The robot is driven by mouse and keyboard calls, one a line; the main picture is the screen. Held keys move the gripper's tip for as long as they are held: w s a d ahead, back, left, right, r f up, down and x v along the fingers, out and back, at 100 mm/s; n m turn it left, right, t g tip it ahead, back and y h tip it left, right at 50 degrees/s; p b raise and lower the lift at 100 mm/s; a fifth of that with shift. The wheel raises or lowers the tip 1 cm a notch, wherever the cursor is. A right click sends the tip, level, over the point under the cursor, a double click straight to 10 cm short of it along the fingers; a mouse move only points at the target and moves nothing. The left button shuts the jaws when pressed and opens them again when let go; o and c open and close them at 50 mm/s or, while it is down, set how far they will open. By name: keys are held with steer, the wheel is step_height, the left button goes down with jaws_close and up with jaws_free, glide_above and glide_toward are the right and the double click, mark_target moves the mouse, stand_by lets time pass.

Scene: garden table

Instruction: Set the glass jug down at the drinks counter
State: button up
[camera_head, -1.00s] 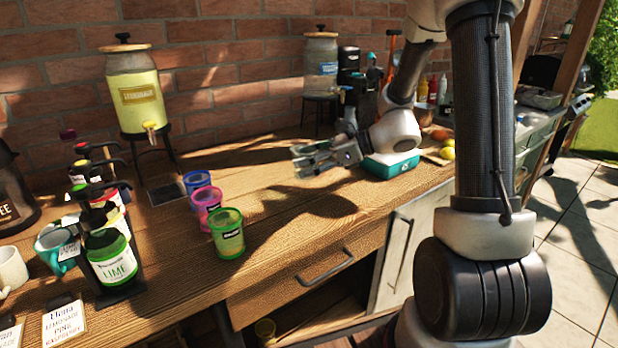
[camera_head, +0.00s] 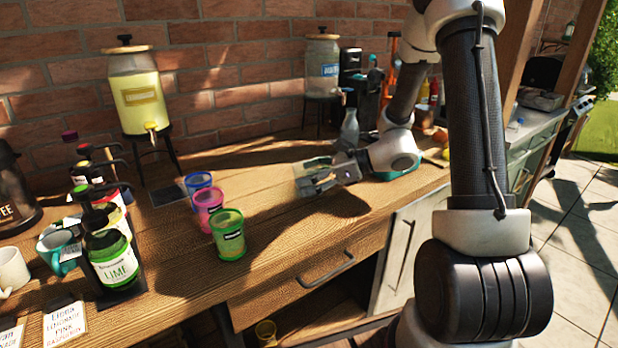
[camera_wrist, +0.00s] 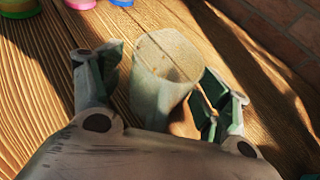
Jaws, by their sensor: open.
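A clear glass vessel, seemingly the glass jug (camera_wrist: 166,78), shows between the fingers of my gripper (camera_wrist: 165,88) in the wrist view. The wood grain shows through it, and its lower part is hidden by my gripper's palm. The fingers stand open on either side of it with visible gaps. In the head view my gripper (camera_head: 303,178) is low over the wooden counter (camera_head: 265,160), pointing left toward the cups. The jug is hard to make out there. I cannot tell whether its base touches the counter.
Blue (camera_head: 197,182), pink (camera_head: 208,203) and green (camera_head: 229,238) cups stand left of my gripper. A lemonade dispenser (camera_head: 140,92) stands behind them against the brick wall. A clear bottle (camera_head: 349,130) stands behind my wrist. Syrup bottles (camera_head: 112,262) and mugs (camera_head: 62,248) fill the left end.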

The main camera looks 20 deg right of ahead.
steer(key=shift+r, duration=0.1)
steer(key=v, duration=1.1)
steer(key=shift+s+d+r, duration=0.1)
steer(key=shift+s+d, duration=0.1)
steer(key=shift+s+r, duration=0.2)
steer(key=shift+s, duration=0.1)
steer(key=s+a+r+n+g+h, duration=0.2)
steer(key=s+n, duration=0.3)
steer(key=s, duration=0.1)
steer(key=s+a+r+n+g+h, duration=0.1)
steer(key=s+r+n+g+h, duration=0.15)
steer(key=s+n, duration=0.4)
steer(key=s+d+r+n+t+h, duration=0.3)
steer(key=s+d+r+n+h, duration=0.2)
steer(key=n, duration=0.7)
steer(key=s+d+h, duration=0.2)
steer(key=s, duration=0.1)
steer(key=shift+s+d+r, duration=0.3)
steer(key=shift+s+d, duration=0.05)
